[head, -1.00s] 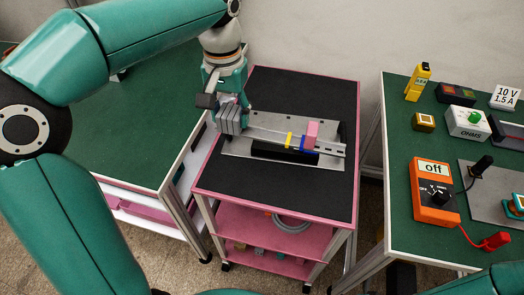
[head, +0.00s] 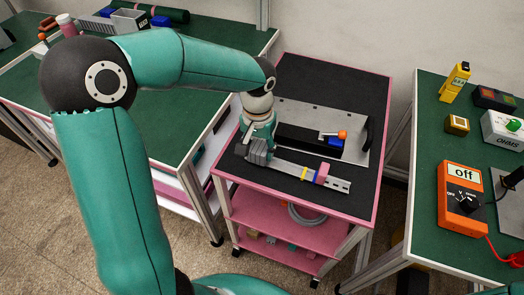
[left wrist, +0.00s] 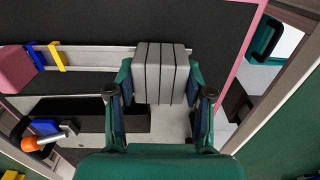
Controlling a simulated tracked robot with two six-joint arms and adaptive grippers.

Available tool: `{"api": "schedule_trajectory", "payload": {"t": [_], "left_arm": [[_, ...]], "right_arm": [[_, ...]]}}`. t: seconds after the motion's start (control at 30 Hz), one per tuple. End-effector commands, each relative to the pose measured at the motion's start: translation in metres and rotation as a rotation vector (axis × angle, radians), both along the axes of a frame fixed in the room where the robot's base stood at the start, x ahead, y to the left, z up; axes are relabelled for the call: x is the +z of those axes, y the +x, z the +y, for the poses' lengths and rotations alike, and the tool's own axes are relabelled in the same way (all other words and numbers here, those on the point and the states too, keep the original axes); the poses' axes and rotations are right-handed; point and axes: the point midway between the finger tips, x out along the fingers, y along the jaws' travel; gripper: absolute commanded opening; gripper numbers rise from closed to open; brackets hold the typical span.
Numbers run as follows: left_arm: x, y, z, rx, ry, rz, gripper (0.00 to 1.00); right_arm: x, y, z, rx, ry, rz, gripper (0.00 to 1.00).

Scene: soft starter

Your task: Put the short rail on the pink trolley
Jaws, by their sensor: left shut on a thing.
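The short rail (head: 340,185) is a pale metal strip bearing a ribbed grey block (head: 257,153), a yellow piece (head: 304,173) and a pink block (head: 322,173). It lies along the front part of the pink trolley's black top (head: 350,75); I cannot tell whether it touches the mat. My left gripper (head: 262,140) is shut on the rail's grey block, at its left end. In the left wrist view the grey block (left wrist: 160,72) sits between the fingers, and the rail (left wrist: 100,57) runs left from it. My right gripper is not in view.
A metal plate (head: 310,118) with a black block and an orange-tipped lever (head: 342,134) lies behind the rail on the trolley top. Green tables stand left (head: 190,125) and right (head: 425,160). An orange meter (head: 460,200) is on the right one. The trolley's front right corner is bare.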

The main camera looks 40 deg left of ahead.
Motion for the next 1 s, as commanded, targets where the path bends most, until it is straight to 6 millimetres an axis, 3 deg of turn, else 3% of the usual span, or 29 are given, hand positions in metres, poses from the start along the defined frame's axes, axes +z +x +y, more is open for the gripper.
{"api": "schedule_trajectory", "payload": {"t": [0.27, 0.3, 0.43, 0.77, 1.0], "left_arm": [[-0.006, 0.000, 0.000, -0.001, 0.000, -0.002, 0.01], [-0.007, 0.000, 0.000, -0.002, 0.000, -0.001, 0.56], [-0.007, 0.000, -0.001, -0.002, 0.000, -0.001, 0.77], [-0.005, 0.001, -0.001, -0.002, 0.000, -0.001, 0.77], [0.020, 0.002, -0.001, -0.003, -0.001, -0.006, 0.77]], "right_arm": [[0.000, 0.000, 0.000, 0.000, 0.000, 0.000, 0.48], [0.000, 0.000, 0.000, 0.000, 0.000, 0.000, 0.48], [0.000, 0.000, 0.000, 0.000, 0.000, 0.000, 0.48], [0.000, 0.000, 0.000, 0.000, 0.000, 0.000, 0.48], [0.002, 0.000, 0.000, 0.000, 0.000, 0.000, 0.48]]}}
